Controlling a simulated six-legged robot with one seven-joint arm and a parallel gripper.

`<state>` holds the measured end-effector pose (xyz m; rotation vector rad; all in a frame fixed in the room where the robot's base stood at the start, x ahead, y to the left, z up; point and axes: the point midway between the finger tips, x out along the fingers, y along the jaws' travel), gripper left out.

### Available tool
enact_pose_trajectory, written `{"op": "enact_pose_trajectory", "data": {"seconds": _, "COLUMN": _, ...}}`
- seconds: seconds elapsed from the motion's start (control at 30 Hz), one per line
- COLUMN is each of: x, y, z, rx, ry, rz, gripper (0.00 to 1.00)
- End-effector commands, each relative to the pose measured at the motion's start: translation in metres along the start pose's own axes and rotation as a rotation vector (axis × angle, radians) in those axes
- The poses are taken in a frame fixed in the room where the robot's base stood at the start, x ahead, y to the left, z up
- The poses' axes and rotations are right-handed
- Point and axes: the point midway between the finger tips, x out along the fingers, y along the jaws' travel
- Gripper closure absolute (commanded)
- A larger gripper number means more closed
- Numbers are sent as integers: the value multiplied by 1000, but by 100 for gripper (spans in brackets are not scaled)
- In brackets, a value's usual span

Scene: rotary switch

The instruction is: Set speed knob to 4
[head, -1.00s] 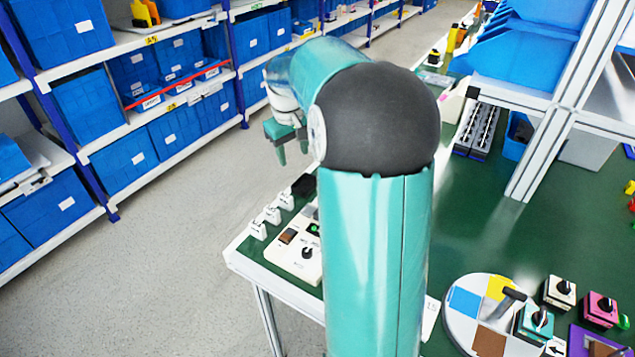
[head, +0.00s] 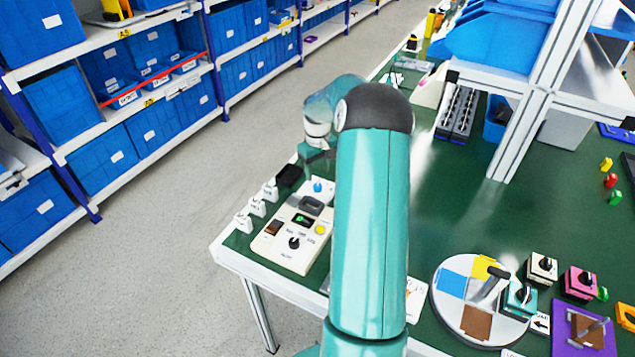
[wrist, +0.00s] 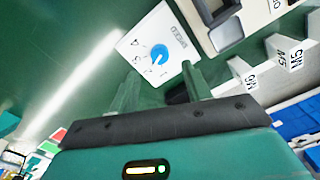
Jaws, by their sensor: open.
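The blue speed knob (wrist: 159,54) sits on a white plate (wrist: 135,42) with small dark marks around it. A short white line shows on the knob, but I cannot read which mark it points to. In the head view the knob (head: 317,186) is small, beyond the grey control panel parts and just below my gripper (head: 318,152). In the wrist view my gripper (wrist: 160,72) is open and empty. Its two green fingers reach toward the plate, with the knob beyond and between the fingertips. I see no contact with the knob.
A white control panel (head: 272,252) with a black knob (head: 294,242) and buttons lies nearby. Several white labelled blocks (head: 257,207) line the table's left edge. A round board (head: 450,312) and small coloured switch boxes stand at the lower right. Green tabletop (head: 440,200) is clear mid-table.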

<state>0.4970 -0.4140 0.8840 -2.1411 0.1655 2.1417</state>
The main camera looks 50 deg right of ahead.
Motion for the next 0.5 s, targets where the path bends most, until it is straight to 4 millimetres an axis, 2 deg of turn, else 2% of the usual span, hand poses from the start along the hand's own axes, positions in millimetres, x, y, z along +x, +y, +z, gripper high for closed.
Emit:
{"op": "enact_pose_trajectory", "data": {"seconds": 0.03, "x": 12, "y": 0, "z": 1, "rx": 0, "ry": -3, "rz": -3, "gripper": 51}}
{"op": "enact_pose_trajectory", "data": {"seconds": 0.2, "x": 40, "y": 0, "z": 1, "rx": 1, "ry": -2, "rz": -2, "gripper": 51}}
{"op": "enact_pose_trajectory", "data": {"seconds": 0.33, "x": 52, "y": 0, "z": 0, "rx": 1, "ry": -1, "rz": -1, "gripper": 51}}
{"op": "enact_pose_trajectory", "data": {"seconds": 0.5, "x": 57, "y": 0, "z": 0, "rx": 0, "ry": 0, "rz": 0, "gripper": 51}}
